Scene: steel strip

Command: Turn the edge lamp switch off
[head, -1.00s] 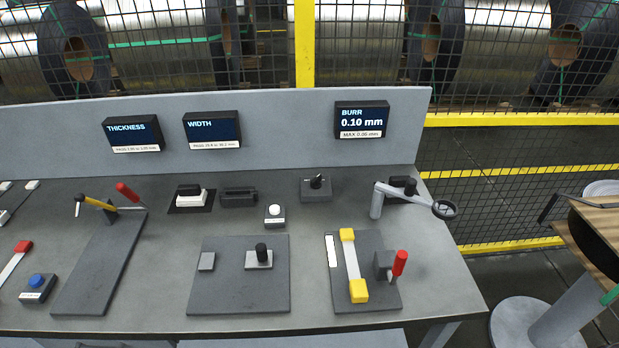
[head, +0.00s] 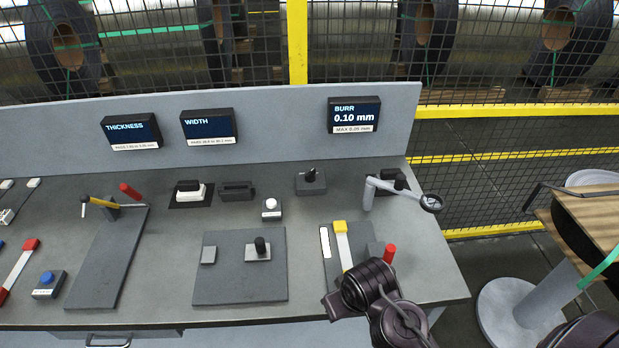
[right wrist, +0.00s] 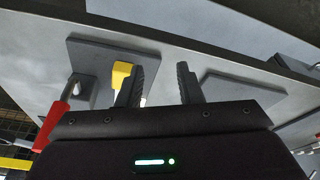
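A black rotary knob on a small grey box (head: 311,181) stands at the back of the bench below the burr display; it is the likeliest edge lamp switch, but I cannot read a label. The jointed grey lamp-like arm with a round head (head: 431,203) stands to its right. My right arm comes in at the bottom right of the head view, over the front of the right plate, well short of the knob. My right gripper (right wrist: 160,75) is open and empty in the right wrist view, its fingers apart. My left gripper is not in view.
A plate with a yellow-ended bar (head: 341,228) and a red handle (head: 389,253) lies partly behind my right arm. The burr display (head: 354,115) reads 0.10 mm.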

